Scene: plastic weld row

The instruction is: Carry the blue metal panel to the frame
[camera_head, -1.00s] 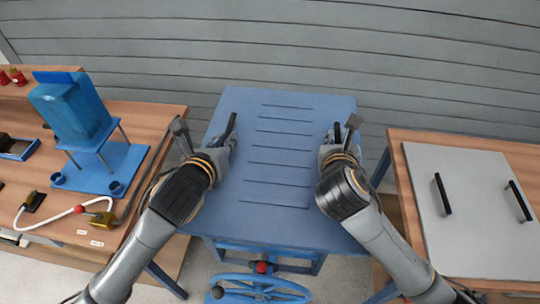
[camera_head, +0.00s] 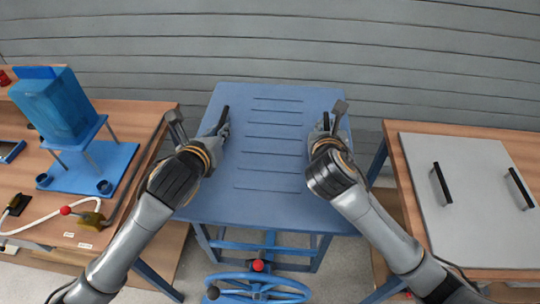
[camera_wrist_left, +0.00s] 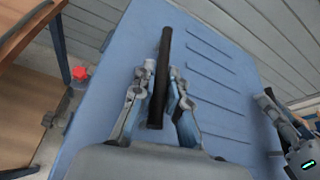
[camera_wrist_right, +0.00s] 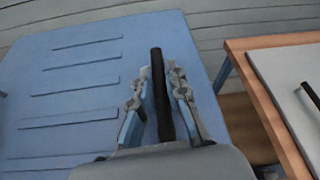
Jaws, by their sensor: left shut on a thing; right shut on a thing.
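The blue metal panel (camera_head: 265,165) is a broad flat sheet with several parallel slots, seen in the middle of the head view. A black bar handle (camera_wrist_left: 165,45) stands near its left edge and another black handle (camera_wrist_right: 156,58) near its right edge. My left gripper (camera_head: 221,129) is shut on the left handle, with its fingers on both sides of the bar in the left wrist view. My right gripper (camera_head: 321,130) is shut on the right handle in the same way. The blue frame (camera_head: 268,239), with legs and a handwheel, shows beneath the panel. I cannot tell whether they touch.
A wooden bench on the left (camera_head: 150,135) carries a blue hopper-like unit (camera_head: 55,105) and a white hose (camera_head: 40,225). A wooden bench on the right (camera_head: 392,150) holds a grey panel (camera_head: 475,215) with two black handles. A grey slatted wall (camera_head: 300,55) stands behind.

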